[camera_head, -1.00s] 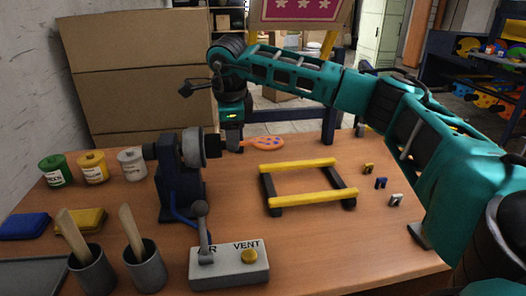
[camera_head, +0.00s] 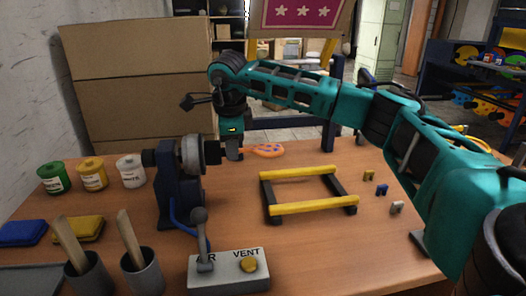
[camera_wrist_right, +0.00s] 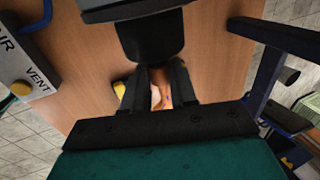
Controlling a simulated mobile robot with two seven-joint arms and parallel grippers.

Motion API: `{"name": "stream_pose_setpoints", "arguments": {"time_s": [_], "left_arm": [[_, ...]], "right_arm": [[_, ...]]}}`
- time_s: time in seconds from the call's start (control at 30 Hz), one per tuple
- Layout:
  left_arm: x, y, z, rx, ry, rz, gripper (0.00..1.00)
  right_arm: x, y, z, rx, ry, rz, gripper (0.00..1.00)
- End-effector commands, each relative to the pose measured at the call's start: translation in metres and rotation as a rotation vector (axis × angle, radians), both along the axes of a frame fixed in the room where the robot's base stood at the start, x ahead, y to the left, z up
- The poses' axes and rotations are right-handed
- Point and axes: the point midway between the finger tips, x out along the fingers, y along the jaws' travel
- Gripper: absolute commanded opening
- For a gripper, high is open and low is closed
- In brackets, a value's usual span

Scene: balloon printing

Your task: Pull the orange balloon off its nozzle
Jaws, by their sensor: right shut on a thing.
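The orange balloon (camera_head: 268,150), flat and printed with purple spots, sticks out to the right from the dark nozzle (camera_head: 212,152) of the blue stand (camera_head: 180,190). My right gripper (camera_head: 233,152) comes down from above, just right of the nozzle, around the balloon's neck. In the right wrist view the gripper (camera_wrist_right: 159,92) is shut on the orange balloon's neck (camera_wrist_right: 160,80), with the dark nozzle end (camera_wrist_right: 152,42) just beyond the fingers. The join of neck and nozzle is mostly hidden in the head view. My left gripper is not in view.
A rack with yellow bars (camera_head: 300,171) lies right of the stand. The lever box (camera_head: 230,270) is in front. Paint cans (camera_head: 92,175), pads (camera_head: 78,229) and cups (camera_head: 141,270) are at left. The far right tabletop is mostly clear.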

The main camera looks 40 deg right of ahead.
Motion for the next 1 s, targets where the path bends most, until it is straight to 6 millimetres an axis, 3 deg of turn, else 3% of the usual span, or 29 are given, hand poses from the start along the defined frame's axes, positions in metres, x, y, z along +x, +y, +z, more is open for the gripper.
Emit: {"name": "stream_pose_setpoints", "arguments": {"time_s": [1.0], "left_arm": [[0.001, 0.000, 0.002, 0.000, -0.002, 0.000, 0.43]], "right_arm": [[-0.007, -0.011, 0.000, 0.000, 0.000, 0.000, 0.01]]}}
